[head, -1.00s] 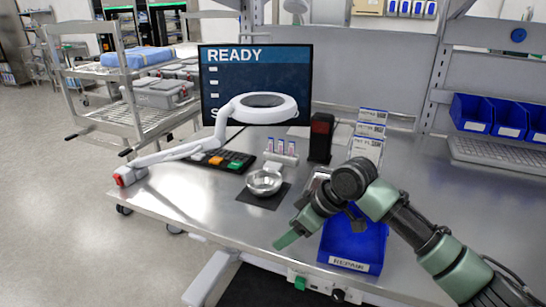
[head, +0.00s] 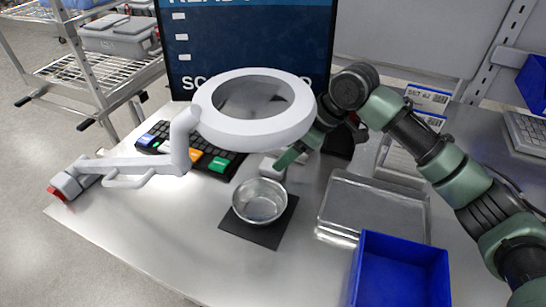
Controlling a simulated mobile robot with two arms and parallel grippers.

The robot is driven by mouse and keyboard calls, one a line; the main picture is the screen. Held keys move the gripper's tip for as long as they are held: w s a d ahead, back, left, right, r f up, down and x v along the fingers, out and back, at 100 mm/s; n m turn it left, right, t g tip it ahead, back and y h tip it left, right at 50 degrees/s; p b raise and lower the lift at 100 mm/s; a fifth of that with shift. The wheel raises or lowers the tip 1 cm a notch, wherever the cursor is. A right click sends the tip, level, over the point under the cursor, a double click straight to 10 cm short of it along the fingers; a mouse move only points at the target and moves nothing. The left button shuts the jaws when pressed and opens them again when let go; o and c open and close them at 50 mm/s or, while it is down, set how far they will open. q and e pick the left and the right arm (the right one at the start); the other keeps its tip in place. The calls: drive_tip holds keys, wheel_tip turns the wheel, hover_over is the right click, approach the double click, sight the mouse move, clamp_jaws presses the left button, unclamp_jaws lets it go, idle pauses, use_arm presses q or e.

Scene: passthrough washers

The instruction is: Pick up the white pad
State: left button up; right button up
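No thing is plainly recognisable as a white pad. A pale block (head: 270,167) sits on the metal table behind the steel bowl, partly hidden by my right gripper; I cannot tell whether it is the pad. My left gripper is not in view.
A steel bowl (head: 260,201) stands on a dark mat (head: 242,232). The white ring magnifier lamp (head: 255,134) hangs over a black keypad (head: 160,139). A metal tray (head: 372,205) and an empty blue bin (head: 400,285) are at right. The monitor (head: 250,45) stands behind. The table's front left is clear.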

drive_tip(key=shift+s+a+f, duration=0.15)
drive_tip(key=shift+a+f, duration=0.35)
drive_tip(key=shift+f, duration=0.2)
drive_tip(key=x, duration=0.2)
drive_tip(key=p+x, duration=0.1)
drive_tip(key=x, duration=0.2)
drive_tip(key=shift+w+d, duration=0.15)
drive_tip(key=shift+w, duration=0.1)
drive_tip(key=c, duration=1.4)
